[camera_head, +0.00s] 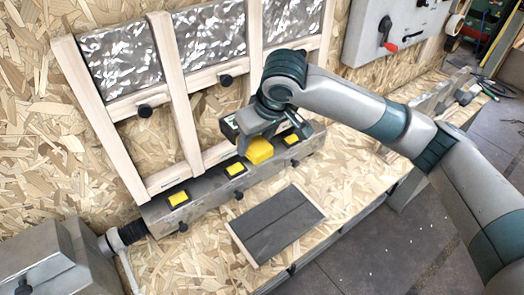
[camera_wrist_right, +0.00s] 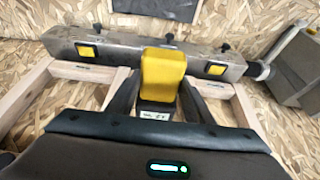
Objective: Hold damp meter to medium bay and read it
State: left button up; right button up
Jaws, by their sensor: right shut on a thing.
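My right gripper (camera_head: 252,128) is shut on a yellow damp meter (camera_head: 259,150). In the right wrist view the meter (camera_wrist_right: 163,75) stands up between the two fingers, with a small pale label or display below it that is too small to read. The gripper and meter are above the grey metal beam (camera_head: 210,192), in front of the wooden frame's bays. The beam bears several yellow squares (camera_head: 235,169). I cannot tell which bay is the medium one, or whether the meter touches anything. My left gripper is out of view.
The pale wooden frame (camera_head: 172,90) has crumpled foil panels (camera_head: 208,40) in its upper bays and black knobs below. A dark board (camera_head: 275,222) lies on the chipboard bench. A grey box (camera_head: 40,262) stands at the lower left. A grey panel (camera_head: 375,35) hangs at the upper right.

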aim_at(264, 150)
jog(key=shift+w+a+r+p, duration=0.1)
jog(key=shift+w+a+p, duration=0.55)
jog(key=shift+w, duration=0.5)
jog(key=shift+w+a, duration=0.95)
jog(key=shift+w, duration=0.25)
jog(key=shift+w+a+p, duration=0.1)
jog(key=shift+w+p, duration=0.15)
jog(key=shift+p, duration=0.05)
jog(key=shift+p, duration=0.5)
dwell(0.5)
jog(key=shift+s+d+r+p, duration=0.1)
jog(key=shift+s+d+p, duration=0.15)
jog(key=shift+s+p, duration=0.25)
jog(key=s+d+p, duration=0.1)
jog(key=s, duration=0.1)
jog(key=s+d+p, duration=0.1)
jog(key=s+d, duration=0.1)
jog(key=s+d+p, duration=0.1)
jog(key=s, duration=0.1)
jog(key=shift+s+d+p, duration=0.2)
jog(key=shift+p, duration=0.2)
jog(key=shift+s+d, duration=0.35)
jog(key=shift+s, duration=0.1)
